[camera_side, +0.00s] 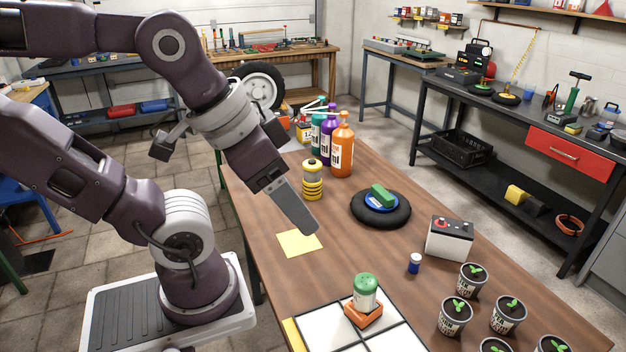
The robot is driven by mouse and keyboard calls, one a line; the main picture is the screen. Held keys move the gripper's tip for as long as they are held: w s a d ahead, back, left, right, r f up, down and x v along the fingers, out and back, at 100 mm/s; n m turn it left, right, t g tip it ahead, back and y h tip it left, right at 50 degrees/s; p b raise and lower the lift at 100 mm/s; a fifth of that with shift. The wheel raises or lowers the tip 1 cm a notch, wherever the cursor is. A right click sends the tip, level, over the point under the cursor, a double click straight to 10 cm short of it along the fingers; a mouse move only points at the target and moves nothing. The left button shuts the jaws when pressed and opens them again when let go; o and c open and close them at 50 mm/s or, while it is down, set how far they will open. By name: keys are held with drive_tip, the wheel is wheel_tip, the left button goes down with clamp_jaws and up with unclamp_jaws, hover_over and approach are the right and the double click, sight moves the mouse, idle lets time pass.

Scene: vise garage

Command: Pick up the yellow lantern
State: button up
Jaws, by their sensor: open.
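The yellow lantern (312,182) stands upright on the wooden workbench, left of the tall bottles. It has a yellow cap, a pale middle and a yellow ringed base. My gripper (308,226) is over the bench in front of the lantern, on the near side, pointing down and to the right. It is open and holds nothing that I can see. It shows almost edge-on, so the gap between its fingers is hidden. The gripper's body is just left of the lantern in the picture; the exact distance between them I cannot tell.
Orange (342,148) and purple (328,138) bottles stand behind the lantern. A black ring (395,217) with a green block lies to its right. A yellow sheet (299,243) lies below my gripper. A battery (449,240), seedling pots and a green-topped jar (364,290) stand nearer the front.

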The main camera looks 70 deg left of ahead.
drive_tip(key=shift+o, duration=1)
